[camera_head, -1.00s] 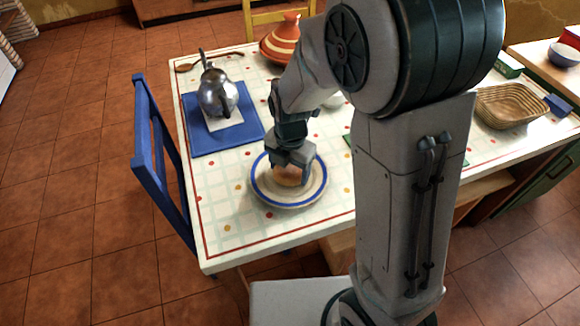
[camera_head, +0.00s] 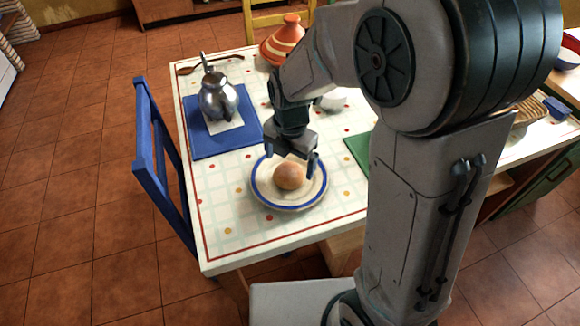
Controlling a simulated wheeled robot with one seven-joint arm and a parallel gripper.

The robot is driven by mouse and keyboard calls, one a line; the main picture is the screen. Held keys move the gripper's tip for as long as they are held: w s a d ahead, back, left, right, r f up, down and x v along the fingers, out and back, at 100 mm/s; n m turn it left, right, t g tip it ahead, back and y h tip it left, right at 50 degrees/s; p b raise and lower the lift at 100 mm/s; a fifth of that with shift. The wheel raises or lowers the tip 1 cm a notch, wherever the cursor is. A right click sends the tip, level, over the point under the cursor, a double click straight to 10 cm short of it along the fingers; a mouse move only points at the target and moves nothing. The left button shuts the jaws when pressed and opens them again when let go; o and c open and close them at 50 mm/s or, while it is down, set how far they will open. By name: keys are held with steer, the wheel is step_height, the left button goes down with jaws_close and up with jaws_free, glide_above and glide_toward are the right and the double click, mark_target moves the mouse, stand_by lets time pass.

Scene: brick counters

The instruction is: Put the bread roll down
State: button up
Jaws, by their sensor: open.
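The bread roll (camera_head: 290,176) is round and brown. It rests on a white plate with a blue ring (camera_head: 271,200), near the front of the table. My gripper (camera_head: 291,164) is open, with its fingers apart, just above and behind the roll. The roll shows clear of the fingers, and nothing is held.
A metal teapot (camera_head: 217,97) stands on a blue mat (camera_head: 210,142) at the left. A striped tagine (camera_head: 284,42) and a small white bowl (camera_head: 332,101) are farther back. A green mat (camera_head: 358,150) lies right of the plate. A blue chair (camera_head: 150,140) stands at the table's left edge.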

mark_target(291, 169)
step_height(291, 169, up, 8)
steer(key=s+d+r+m+t, duration=0.1)
steer(key=s+d+m, duration=0.4)
steer(key=m, duration=0.9)
steer(key=s+d+r+m+t, duration=0.1)
steer(key=s+d+m, duration=0.5)
steer(key=m, duration=0.8)
steer(key=shift+s+d+r+m+p, duration=0.2)
steer(key=shift+s+d+m+p, duration=0.15)
steer(key=shift+s, duration=0.25)
